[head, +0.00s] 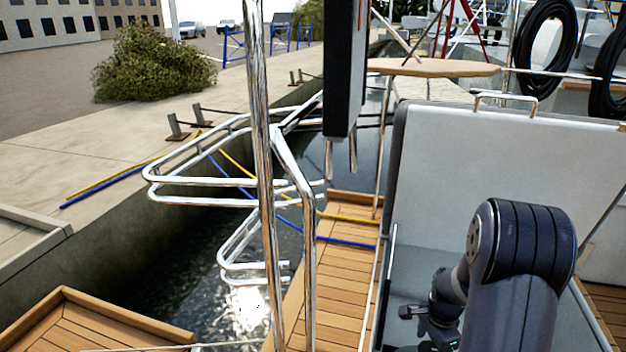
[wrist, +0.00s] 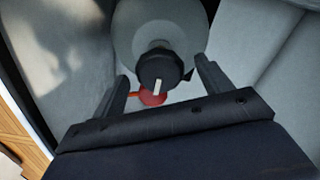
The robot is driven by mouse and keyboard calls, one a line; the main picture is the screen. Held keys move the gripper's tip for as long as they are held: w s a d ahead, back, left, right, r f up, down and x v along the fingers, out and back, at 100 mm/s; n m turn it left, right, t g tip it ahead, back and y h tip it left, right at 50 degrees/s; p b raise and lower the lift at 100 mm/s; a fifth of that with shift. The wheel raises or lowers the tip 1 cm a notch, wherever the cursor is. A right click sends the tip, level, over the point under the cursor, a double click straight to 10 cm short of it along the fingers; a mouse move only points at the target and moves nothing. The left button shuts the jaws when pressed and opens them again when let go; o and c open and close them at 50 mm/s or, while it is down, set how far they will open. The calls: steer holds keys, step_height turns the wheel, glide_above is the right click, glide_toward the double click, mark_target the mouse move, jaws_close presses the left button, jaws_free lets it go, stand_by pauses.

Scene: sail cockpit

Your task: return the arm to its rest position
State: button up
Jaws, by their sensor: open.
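My arm comes in at the lower right of the head view, bent at a dark joint. My gripper (head: 412,318) is low inside a grey recess, partly hidden by my own arm. In the wrist view my gripper (wrist: 163,80) is open, with one finger on each side of a black round knob (wrist: 158,66) with a white mark. The knob sits on a grey disc (wrist: 190,22), and a red part (wrist: 152,98) shows just below it. Nothing is held. I cannot tell whether a finger touches the knob.
A raised pale grey panel (head: 480,150) stands behind my arm. Shiny steel rails (head: 264,180) rise at the centre. Wooden deck (head: 340,240) and water lie to the left, then the concrete quay (head: 100,150).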

steer(key=n+b, duration=0.1)
steer(key=n, duration=0.3)
steer(key=shift+n, duration=0.4)
steer(key=shift+n+b, duration=0.6)
steer(key=shift+n, duration=1.6)
